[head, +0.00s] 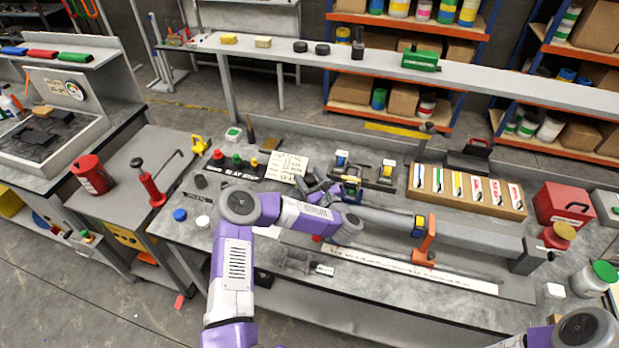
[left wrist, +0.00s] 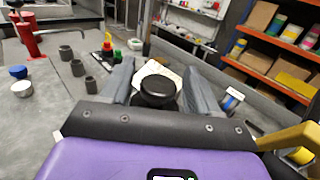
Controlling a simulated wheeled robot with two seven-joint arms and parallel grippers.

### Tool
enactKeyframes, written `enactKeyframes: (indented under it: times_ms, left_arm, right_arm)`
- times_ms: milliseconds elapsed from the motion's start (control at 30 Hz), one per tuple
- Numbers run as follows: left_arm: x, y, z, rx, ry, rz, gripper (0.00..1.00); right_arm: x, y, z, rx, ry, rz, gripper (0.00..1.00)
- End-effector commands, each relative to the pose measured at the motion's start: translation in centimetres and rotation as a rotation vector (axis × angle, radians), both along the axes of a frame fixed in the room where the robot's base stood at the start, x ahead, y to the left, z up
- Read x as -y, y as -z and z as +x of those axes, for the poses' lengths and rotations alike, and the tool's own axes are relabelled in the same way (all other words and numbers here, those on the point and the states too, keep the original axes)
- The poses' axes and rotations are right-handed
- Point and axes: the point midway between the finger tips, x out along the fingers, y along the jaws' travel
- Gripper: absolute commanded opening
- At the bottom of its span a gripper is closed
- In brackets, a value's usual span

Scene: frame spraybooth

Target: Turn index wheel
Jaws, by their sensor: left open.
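My left gripper (head: 316,184) is over the middle of the bench, beside the end of a long grey tube. In the left wrist view its two grey fingers (left wrist: 160,78) stand apart. A black round knob, which looks like the index wheel (left wrist: 158,93), shows between the fingers. I cannot tell whether either finger touches it. In the head view the wheel is hidden or too small to make out among the gripper parts. My right arm shows only at the lower right corner of the head view, and its gripper is out of frame.
An orange clamp (head: 424,243) stands by the grey tube (head: 385,218). A tray of cards (head: 466,190) and a red box (head: 563,203) are to the right. Blue (head: 180,214) and white (head: 203,221) caps lie left of my arm. A shelf (head: 480,72) spans the back.

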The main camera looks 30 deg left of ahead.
Motion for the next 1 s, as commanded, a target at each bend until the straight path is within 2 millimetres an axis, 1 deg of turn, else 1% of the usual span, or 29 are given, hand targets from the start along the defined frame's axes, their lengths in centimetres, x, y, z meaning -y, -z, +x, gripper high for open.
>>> enactKeyframes:
  times_ms: [100, 167, 400, 433, 633, 767, 1000]
  left_arm:
    - [0.0, 0.0, 0.0, 0.000, 0.000, 0.000, 0.60]
    - [0.0, 0.0, 0.0, 0.000, 0.000, 0.000, 0.51]
    - [0.0, 0.0, 0.0, -0.001, 0.000, 0.001, 0.14]
    - [0.0, 0.0, 0.0, -0.001, 0.000, 0.001, 0.12]
    - [0.0, 0.1, -0.1, -0.001, 0.015, 0.001, 0.12]
    - [-0.1, 0.1, -0.1, 0.000, 0.055, 0.001, 0.12]
    - [-0.1, 0.3, -0.2, -0.002, 0.209, 0.002, 0.12]
  right_arm:
    - [0.0, 0.0, 0.0, 0.000, 0.000, 0.000, 0.43]
    - [0.0, 0.0, 0.0, 0.000, 0.000, 0.000, 0.43]
    - [0.0, 0.0, 0.0, 0.000, 0.000, 0.000, 0.43]
    - [0.0, 0.0, 0.0, 0.000, 0.000, 0.000, 0.43]
    - [0.0, 0.2, 0.0, 0.000, 0.000, 0.000, 0.43]
    - [0.0, 0.6, 0.0, 0.000, 0.000, 0.000, 0.43]
    - [0.0, 2.1, 0.0, 0.000, 0.000, 0.000, 0.43]
